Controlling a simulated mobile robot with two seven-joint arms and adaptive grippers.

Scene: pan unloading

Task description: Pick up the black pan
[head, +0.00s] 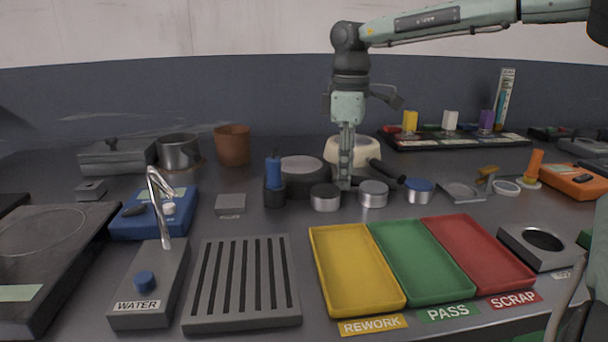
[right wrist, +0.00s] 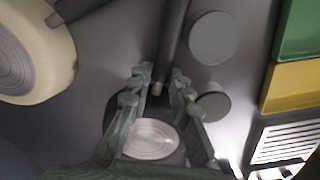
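The black pan (head: 305,167) sits on the counter near the middle in the head view, behind a row of small round tins. In the right wrist view the pan (right wrist: 118,112) lies below my gripper, with a pale round area in it, and its dark handle (right wrist: 174,45) runs upward. My right gripper (head: 345,184) points straight down just right of the pan body. In the right wrist view its fingertips (right wrist: 162,71) are apart, one on each side of the handle, and appear open. Contact with the handle cannot be made out. My left gripper is not in view.
A cream pan (head: 345,145) with a dark handle stands behind my right gripper. Grey tins (head: 326,198) (head: 373,194) and a blue-topped tin (head: 419,191) stand close in front. A blue-topped bottle (head: 274,185) is left; yellow, green and red trays (head: 357,270) lie nearer.

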